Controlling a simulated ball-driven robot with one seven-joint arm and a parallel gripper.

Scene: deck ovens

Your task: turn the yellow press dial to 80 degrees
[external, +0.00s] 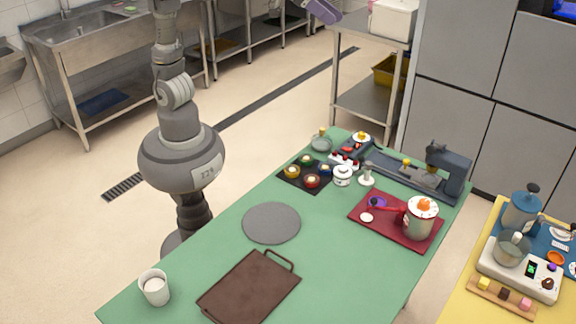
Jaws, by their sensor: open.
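A dark press-like machine (447,168) stands at the far right corner of the green table, with a long flat bed reaching left from it. A small yellow knob (406,162) sits on that bed. A dark mat (305,186) to its left carries several coloured round knobs, one of them yellow (292,171). I cannot tell for certain which yellow piece is the press dial, and its angle is too small to read. My arm rises from behind the table's left side and leaves the picture at the top.
A red tray (372,229) with a pot (420,218), a grey disc (271,223), a brown tray (248,292) and a white cup (154,287) are on the green table (335,280). A purple piece (322,10) shows at the top edge. The floor on the left is clear.

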